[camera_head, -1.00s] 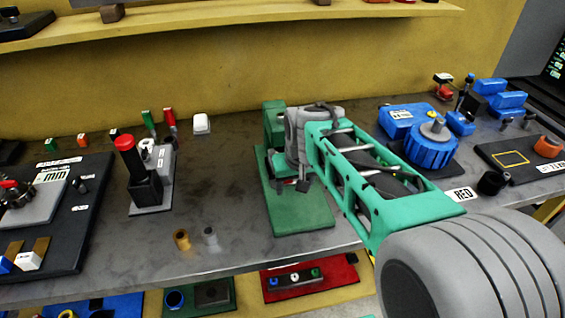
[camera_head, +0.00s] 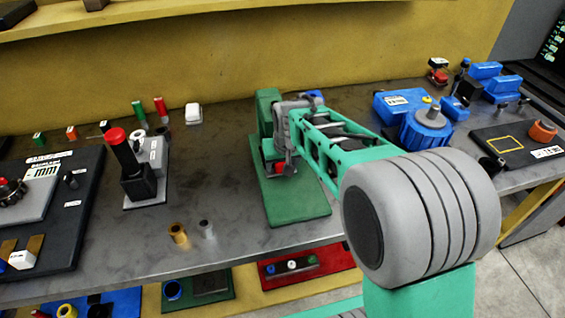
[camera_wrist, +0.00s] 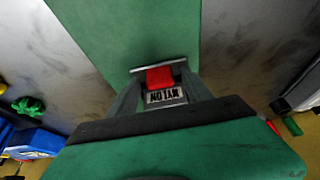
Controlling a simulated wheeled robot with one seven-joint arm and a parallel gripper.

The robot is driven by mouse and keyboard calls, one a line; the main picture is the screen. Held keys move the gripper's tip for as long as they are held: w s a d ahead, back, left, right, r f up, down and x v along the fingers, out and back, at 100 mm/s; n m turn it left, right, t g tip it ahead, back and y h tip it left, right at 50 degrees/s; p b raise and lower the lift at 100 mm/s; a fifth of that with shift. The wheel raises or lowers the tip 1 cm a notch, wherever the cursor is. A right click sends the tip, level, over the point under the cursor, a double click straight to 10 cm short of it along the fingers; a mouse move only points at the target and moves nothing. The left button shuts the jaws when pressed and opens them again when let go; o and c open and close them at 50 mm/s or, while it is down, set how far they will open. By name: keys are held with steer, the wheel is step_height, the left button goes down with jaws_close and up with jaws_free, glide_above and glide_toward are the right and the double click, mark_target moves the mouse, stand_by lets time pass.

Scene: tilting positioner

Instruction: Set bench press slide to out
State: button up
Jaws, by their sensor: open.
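The bench press is a green unit with an upright column (camera_head: 266,115) and a flat green base plate (camera_head: 290,205) on the bench. In the wrist view its green top fills the bottom, with a black bar across it. Beyond the bar a red block (camera_wrist: 160,77) and a labelled plate (camera_wrist: 166,97) sit between grey side pieces over the green base. I cannot tell the slide's position for sure. My gripper (camera_head: 282,166) is at the front of the column, above the base plate, and open. Its fingertips are partly hidden by my wrist, and contact cannot be told.
Left of the press stands a black post with a red knob (camera_head: 116,136) on a grey plate. A blue round unit (camera_head: 425,129) is at right.

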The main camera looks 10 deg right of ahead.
jaws_close()
stand_by(0.5)
stand_by(0.8)
